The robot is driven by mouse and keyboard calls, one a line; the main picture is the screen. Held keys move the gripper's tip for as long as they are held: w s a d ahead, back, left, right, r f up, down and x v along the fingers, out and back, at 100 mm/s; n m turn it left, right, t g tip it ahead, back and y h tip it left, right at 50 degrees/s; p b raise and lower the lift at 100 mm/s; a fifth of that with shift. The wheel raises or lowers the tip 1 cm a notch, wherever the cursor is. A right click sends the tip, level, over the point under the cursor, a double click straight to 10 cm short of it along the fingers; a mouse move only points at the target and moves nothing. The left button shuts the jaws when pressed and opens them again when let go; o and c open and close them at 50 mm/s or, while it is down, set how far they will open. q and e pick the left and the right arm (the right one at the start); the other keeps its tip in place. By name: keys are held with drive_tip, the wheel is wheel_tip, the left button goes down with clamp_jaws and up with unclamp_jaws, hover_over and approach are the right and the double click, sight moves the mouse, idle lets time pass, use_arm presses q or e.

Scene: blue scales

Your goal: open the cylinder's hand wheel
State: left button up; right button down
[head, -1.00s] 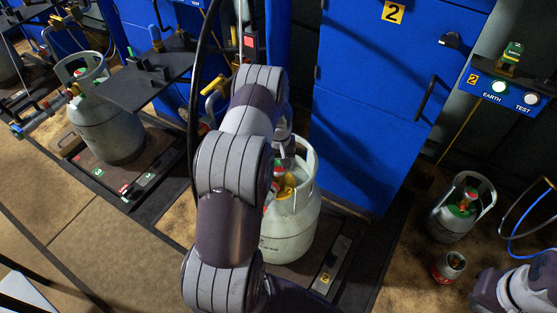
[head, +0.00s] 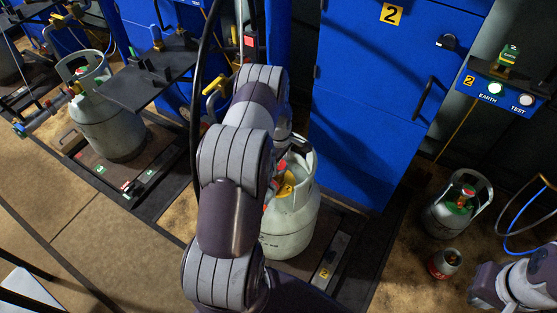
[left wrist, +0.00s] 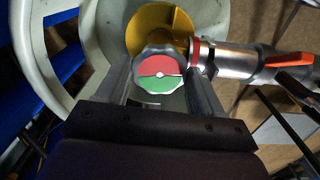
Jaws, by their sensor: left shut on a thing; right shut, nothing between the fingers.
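The grey cylinder (head: 290,232) stands upright on a dark platform in the middle of the head view, partly hidden by my left arm. In the left wrist view, its pale collar (left wrist: 70,60) curves around the valve. The hand wheel (left wrist: 158,66) has a round face, half red and half green, in front of a yellow part (left wrist: 160,28). My left gripper (left wrist: 162,84) is shut on the hand wheel, one finger on each side. The gripper is mostly hidden in the head view. Part of my right arm shows at the lower right; its gripper is out of view.
A metal coupling (left wrist: 232,60) with an orange lever (left wrist: 288,61) sits close beside the wheel. A blue cabinet (head: 365,110) stands behind the cylinder. Another grey cylinder (head: 110,130) is at left. A smaller cylinder (head: 448,220) and a small red canister (head: 445,264) are at right.

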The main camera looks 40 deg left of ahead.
use_arm(q)
drive_tip(key=n, duration=0.4)
drive_tip(key=shift+n, duration=0.3)
drive_tip(key=n, duration=0.3)
drive_tip(key=shift+n+p, duration=0.3)
drive_tip(key=shift+p, duration=0.05)
drive_tip(key=n, duration=0.3)
drive_tip(key=shift+n, duration=2)
drive_tip(key=o, duration=1)
drive_tip(key=shift+o, duration=0.2)
